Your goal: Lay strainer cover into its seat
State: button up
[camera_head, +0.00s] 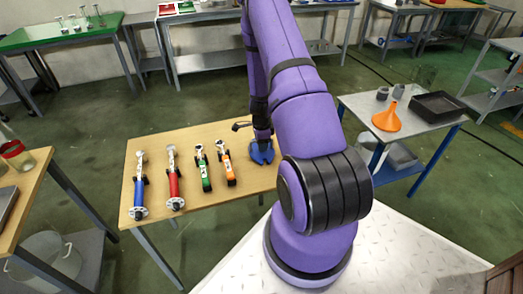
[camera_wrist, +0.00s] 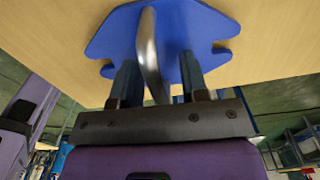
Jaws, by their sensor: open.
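A flat blue plate with notched edges and a bent metal handle, which I take to be the strainer cover (camera_wrist: 205,22), lies on the wooden table in the wrist view. It also shows in the head view as a small blue shape (camera_head: 261,153) at the table's right end, partly hidden by my arm. My gripper (camera_wrist: 160,72) is over it, open, with the metal handle (camera_wrist: 150,58) between its two fingers. I cannot tell whether a finger touches the handle. I cannot make out the cover's seat in either view.
Several hand tools with red, blue, green and orange grips (camera_head: 190,175) lie on the wooden table (camera_head: 160,208) left of the cover. A side table at right holds an orange funnel (camera_head: 386,118) and a black tray (camera_head: 438,107). A wooden bench stands at far left.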

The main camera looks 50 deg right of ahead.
jog(key=shift+f, duration=0.3)
jog(key=shift+c, duration=0.2)
grip_shut()
dwell(1.1)
